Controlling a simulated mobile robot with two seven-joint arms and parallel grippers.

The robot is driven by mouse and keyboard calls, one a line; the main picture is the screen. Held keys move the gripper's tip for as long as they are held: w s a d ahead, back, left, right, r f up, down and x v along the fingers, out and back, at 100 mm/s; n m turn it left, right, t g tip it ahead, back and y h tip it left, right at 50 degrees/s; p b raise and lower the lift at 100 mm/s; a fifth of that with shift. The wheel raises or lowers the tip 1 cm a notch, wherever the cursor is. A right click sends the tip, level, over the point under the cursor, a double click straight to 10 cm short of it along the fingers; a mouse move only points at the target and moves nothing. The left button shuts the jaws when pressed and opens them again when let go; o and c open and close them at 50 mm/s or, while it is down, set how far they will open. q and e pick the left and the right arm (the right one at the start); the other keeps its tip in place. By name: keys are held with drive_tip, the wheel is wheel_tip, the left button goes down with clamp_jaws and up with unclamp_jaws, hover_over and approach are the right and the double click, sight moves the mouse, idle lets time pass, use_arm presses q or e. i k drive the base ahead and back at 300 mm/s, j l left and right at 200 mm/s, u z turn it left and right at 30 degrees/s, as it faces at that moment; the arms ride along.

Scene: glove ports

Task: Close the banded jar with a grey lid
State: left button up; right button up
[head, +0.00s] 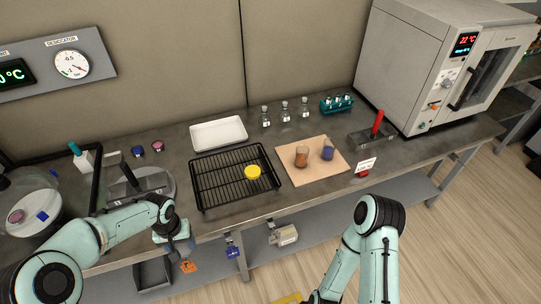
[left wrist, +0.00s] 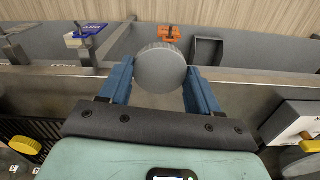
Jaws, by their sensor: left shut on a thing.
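My left gripper (head: 181,247) is near the front edge of the bench, left of the wire rack. In the left wrist view my left gripper (left wrist: 160,82) has its two blue fingers shut on a round grey lid (left wrist: 160,68). The lid is hard to make out in the head view. Two open-looking jars stand on the tan mat (head: 318,172): a brown one (head: 301,157) and a blue one (head: 328,151). I cannot clearly tell which has bands. The left gripper is well left of both. My right gripper is outside the views; only its arm shows.
A black wire rack (head: 215,184) holds a yellow lid (head: 252,172). A white tray (head: 218,133), several small flasks (head: 285,112) and an oven (head: 430,65) stand behind. A red-handled tool (head: 377,122) is right of the mat. Blue and pink lids (head: 157,146) lie at left.

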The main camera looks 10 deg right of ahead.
sight(302, 152)
drive_tip(key=l+u, duration=0.3)
drive_tip(key=l, duration=0.15)
drive_tip(key=l+u, duration=0.3)
drive_tip(key=l, duration=0.4)
drive_tip(key=k+l+u, duration=0.1)
drive_tip(key=l, duration=0.3)
drive_tip(key=k+l, duration=0.15)
drive_tip(key=l, duration=0.2)
drive_tip(key=l+u, duration=0.1)
drive_tip(key=l, duration=0.3)
drive_tip(key=k+l, duration=0.15)
drive_tip(key=l, duration=0.25)
